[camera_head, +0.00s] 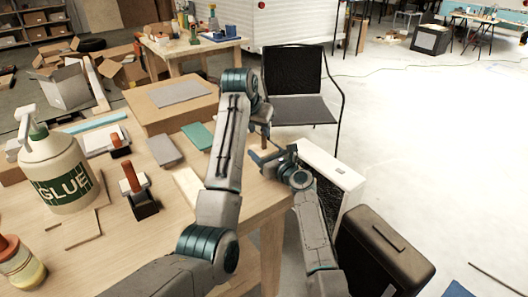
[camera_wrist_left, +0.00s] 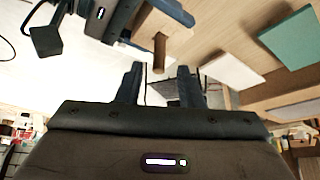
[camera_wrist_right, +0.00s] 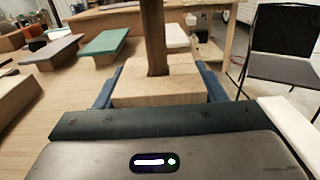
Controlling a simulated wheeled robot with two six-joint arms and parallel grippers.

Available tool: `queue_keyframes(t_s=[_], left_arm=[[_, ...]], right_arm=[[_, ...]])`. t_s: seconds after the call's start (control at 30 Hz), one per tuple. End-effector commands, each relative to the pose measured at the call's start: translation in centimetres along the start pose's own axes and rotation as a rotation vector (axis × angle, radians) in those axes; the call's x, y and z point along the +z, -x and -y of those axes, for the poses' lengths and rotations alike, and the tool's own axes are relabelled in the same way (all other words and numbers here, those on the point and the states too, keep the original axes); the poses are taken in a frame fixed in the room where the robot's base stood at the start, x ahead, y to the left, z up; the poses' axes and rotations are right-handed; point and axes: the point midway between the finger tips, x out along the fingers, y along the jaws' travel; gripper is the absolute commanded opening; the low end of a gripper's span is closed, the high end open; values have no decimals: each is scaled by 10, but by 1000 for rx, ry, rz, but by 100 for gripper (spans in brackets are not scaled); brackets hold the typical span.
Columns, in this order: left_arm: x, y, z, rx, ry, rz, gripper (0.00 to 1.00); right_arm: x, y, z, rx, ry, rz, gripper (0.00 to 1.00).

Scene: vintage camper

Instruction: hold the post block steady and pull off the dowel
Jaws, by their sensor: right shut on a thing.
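The pale wooden post block (camera_wrist_right: 155,85) sits between the fingers of my right gripper (camera_wrist_right: 158,84), which is shut on it. The brown dowel (camera_wrist_right: 153,38) stands up from the block and runs out of the top of the right wrist view. In the left wrist view the dowel (camera_wrist_left: 160,52) points from the block (camera_wrist_left: 165,20) toward my left gripper (camera_wrist_left: 158,72). That gripper is open, its fingers apart on either side of the dowel's line.
The wooden table (camera_head: 110,235) carries a glue bottle (camera_head: 58,170), red-handled tools (camera_head: 133,180), a green board (camera_head: 198,135) and a cardboard box (camera_head: 165,105). A black chair (camera_head: 297,95) stands behind the grippers. A black case (camera_head: 385,250) stands at the right.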

Motion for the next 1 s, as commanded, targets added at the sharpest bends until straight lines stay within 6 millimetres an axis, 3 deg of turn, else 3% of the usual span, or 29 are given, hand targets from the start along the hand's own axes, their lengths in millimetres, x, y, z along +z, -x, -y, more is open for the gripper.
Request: queue_keyframes(t_s=[0.2, 0.4, 0.8, 0.97, 1.0], left_arm=[[0, -30, 0, 1, -1, 2, 34], [0, -47, 0, 1, -2, 1, 34], [0, -52, 0, 1, -2, -2, 34], [0, -52, 0, 1, -2, -1, 2], [0, -52, 0, 1, -2, -1, 0]], right_arm=[[0, 0, 0, 0, 0, 0, 37], [0, 0, 0, 0, 0, 0, 37], [0, 0, 0, 0, 0, 0, 37], [0, 0, 0, 0, 0, 0, 37], [0, 0, 0, 0, 0, 0, 37]])
